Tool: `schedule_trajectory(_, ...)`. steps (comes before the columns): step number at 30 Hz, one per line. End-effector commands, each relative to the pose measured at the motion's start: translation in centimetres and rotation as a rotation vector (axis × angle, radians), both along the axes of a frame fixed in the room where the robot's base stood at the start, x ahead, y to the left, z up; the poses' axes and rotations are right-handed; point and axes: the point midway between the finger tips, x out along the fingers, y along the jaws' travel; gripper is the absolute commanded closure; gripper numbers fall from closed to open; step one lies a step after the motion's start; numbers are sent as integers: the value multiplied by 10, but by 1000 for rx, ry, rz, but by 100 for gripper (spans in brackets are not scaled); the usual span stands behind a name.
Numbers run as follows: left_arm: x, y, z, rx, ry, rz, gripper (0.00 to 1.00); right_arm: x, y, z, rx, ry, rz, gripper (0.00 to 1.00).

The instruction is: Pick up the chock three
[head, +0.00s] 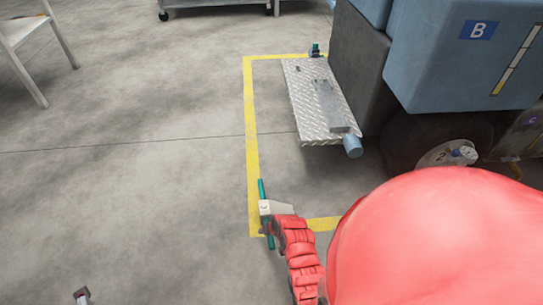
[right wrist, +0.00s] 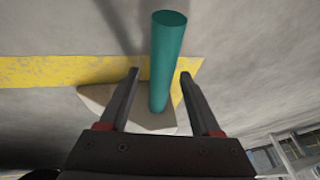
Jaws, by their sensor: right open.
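A pale wedge-shaped chock (head: 283,208) with a teal bar handle (head: 261,189) is at the near left corner of the yellow floor marking. My right gripper (head: 266,224) is at it. In the right wrist view, the teal handle (right wrist: 167,62) stands between the two open fingers of my right gripper (right wrist: 160,78), with gaps on both sides. The chock's pale body (right wrist: 98,95) lies behind the fingers on the floor. No number shows on it. My left gripper (head: 82,295) shows only in part at the bottom left edge of the head view, away from the chock.
A second chock with a teal handle (head: 315,49) sits at the far end of a diamond-plate step (head: 308,120). A blue machine marked B (head: 440,60) with a wheel (head: 405,145) stands at right. A white table (head: 22,30) is far left. Floor at left is clear.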

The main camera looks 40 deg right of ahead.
Motion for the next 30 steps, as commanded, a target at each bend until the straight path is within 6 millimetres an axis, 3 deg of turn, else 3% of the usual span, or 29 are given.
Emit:
schedule_trajectory(20, 0, 0, 2, 0, 1, 0, 50, 0, 0, -4, -1, -2, 0, 37)
schedule_trajectory(30, 0, 0, 2, 0, 1, 0, 50, 0, 0, -5, 0, -1, 0, 98)
